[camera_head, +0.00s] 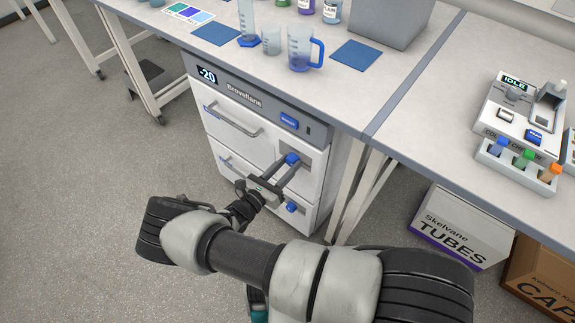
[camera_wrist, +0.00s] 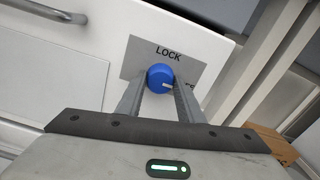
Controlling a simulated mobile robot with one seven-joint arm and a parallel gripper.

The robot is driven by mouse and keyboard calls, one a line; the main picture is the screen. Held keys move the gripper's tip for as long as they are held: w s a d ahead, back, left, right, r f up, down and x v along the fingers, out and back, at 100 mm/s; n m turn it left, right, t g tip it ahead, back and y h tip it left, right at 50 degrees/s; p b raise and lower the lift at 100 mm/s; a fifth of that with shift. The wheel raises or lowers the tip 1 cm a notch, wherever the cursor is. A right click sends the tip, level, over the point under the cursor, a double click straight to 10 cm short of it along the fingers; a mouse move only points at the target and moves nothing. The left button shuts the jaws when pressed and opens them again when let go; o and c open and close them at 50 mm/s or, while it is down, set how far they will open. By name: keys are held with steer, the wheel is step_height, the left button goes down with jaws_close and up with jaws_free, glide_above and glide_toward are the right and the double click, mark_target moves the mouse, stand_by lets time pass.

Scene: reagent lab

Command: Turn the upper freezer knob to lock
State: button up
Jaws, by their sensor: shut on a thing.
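The freezer (camera_head: 258,140) stands under the bench, with a "-20" display and two drawers. The upper freezer knob (camera_head: 292,159) is blue and sits on a grey plate at the right of the upper drawer. In the wrist view the same knob (camera_wrist: 160,78) shows below the word LOCK, with a light mark on its right side pointing to the right, toward a partly hidden label. My gripper (camera_head: 290,164) is shut on this knob, one finger on each side. The lower knob (camera_head: 291,207) is blue and free below my gripper.
The upper drawer handle (camera_head: 233,121) is left of the knob. A bench leg (camera_head: 350,195) stands right of the freezer. A TUBES box (camera_head: 460,228) and a brown box (camera_head: 540,278) are on the floor at right. Glassware, including a blue-handled jug (camera_head: 300,48), stands on the bench above.

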steer(key=shift+f+n, duration=0.1)
steer(key=shift+n, duration=0.2)
steer(key=n+b, duration=0.2)
steer(key=n, duration=0.1)
steer(key=shift+n, duration=0.4)
steer(key=n+b, duration=0.2)
steer(key=n, duration=0.2)
steer(key=shift+n, duration=0.3)
steer(key=n+b, duration=0.1)
steer(key=n, duration=0.3)
steer(key=n+b, duration=0.1)
steer(key=n, duration=0.3)
steer(key=shift+d+n, duration=0.1)
steer(key=shift+n, duration=0.2)
steer(key=o, duration=1.1)
